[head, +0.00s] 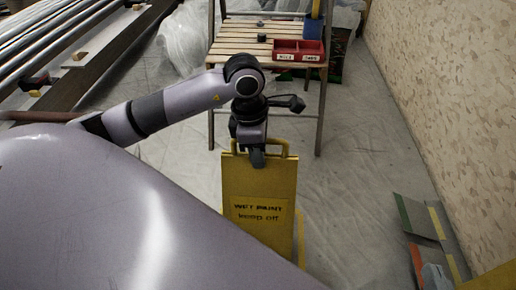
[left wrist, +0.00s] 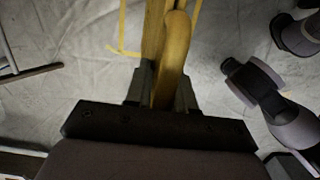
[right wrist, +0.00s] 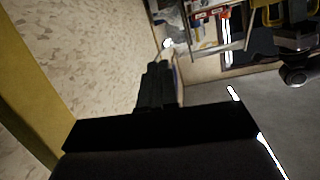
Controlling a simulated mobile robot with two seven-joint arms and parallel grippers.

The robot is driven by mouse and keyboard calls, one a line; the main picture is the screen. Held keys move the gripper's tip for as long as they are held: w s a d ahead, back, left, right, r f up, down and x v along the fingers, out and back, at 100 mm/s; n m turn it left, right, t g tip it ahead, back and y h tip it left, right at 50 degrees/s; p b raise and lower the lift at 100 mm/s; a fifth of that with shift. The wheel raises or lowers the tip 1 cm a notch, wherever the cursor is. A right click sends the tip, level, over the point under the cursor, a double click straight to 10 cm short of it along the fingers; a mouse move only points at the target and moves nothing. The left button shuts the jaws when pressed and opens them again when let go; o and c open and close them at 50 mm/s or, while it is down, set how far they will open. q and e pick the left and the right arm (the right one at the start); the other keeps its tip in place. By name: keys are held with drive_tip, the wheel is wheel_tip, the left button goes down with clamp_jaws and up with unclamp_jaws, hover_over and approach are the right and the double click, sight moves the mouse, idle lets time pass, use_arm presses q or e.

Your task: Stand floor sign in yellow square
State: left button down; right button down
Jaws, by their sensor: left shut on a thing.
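The yellow floor sign (head: 258,190), lettered "WET PAINT keep off", is upright in the middle of the head view. My left gripper (head: 257,158) is shut on its top handle; in the left wrist view the yellow handle (left wrist: 172,60) runs between the fingers. I cannot tell whether the sign's feet touch the floor. Thin yellow lines (left wrist: 122,48) show near the sign in the left wrist view; I cannot tell whether they are the floor square or part of the sign. My right gripper (right wrist: 158,75) looks shut and empty, and is outside the head view.
A slatted wooden platform (head: 262,32) with a red tray (head: 298,50) stands behind the sign. Pipes and beams (head: 60,40) lie at the left. A speckled wall (head: 450,90) bounds the right, with flat coloured pieces (head: 420,217) beside it. Sheeted floor between is clear.

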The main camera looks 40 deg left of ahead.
use_arm(q)
drive_tip(key=shift+r, duration=0.1)
drive_tip(key=c, duration=1)
unclamp_jaws()
drive_tip(key=shift+o, duration=0.2)
